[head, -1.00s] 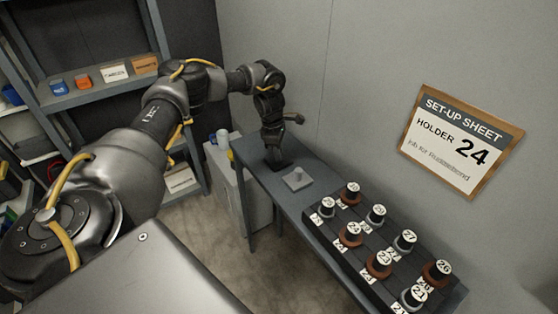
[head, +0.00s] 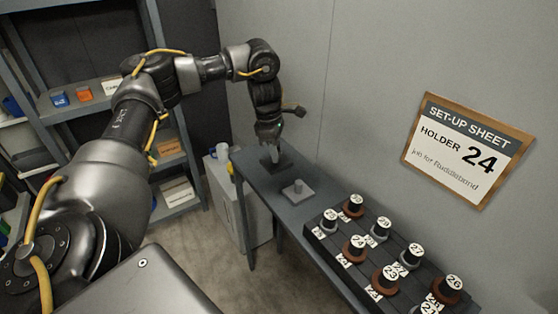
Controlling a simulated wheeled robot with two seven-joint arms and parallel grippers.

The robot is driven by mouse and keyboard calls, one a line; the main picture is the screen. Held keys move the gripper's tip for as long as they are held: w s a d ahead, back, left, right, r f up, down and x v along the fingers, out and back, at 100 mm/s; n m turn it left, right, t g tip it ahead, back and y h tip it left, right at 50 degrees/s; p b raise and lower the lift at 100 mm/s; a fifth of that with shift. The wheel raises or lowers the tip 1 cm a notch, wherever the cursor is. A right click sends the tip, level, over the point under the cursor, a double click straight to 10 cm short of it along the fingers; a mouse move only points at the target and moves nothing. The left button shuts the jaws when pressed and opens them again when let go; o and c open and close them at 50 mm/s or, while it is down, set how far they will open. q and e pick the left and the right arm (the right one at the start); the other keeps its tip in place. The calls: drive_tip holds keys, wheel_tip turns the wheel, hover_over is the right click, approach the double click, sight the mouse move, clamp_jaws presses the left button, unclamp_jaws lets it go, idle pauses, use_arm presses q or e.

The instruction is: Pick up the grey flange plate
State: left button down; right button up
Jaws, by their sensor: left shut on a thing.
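A light grey square plate with a short round post on top, which fits the grey flange plate (head: 298,192), lies flat on the dark bench. Nothing touches it. My left gripper (head: 273,153) points down over the far end of the bench, behind and to the left of this plate. It is shut on a dark square plate-like thing (head: 277,164), seen small at the fingertips. Whether a narrow gap lies between that dark thing and the bench top is hard to tell. My right gripper is not in view.
A black rack (head: 318,236) with several numbered holders fills the near part of the bench (head: 262,192). A framed set-up sheet (head: 467,152) reading holder 24 hangs on the wall. A pale cabinet (head: 226,198) and shelves (head: 85,118) stand left.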

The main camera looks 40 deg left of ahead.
use_arm(q)
drive_tip(key=s+d+r, duration=0.3)
drive_tip(key=s+d, duration=0.1)
drive_tip(key=s, duration=0.3)
drive_tip(key=shift+s+d+r, duration=0.2)
drive_tip(key=shift+s+r, duration=0.05)
drive_tip(key=shift+r, duration=0.15)
drive_tip(key=shift+d, duration=0.1)
idle(0.6)
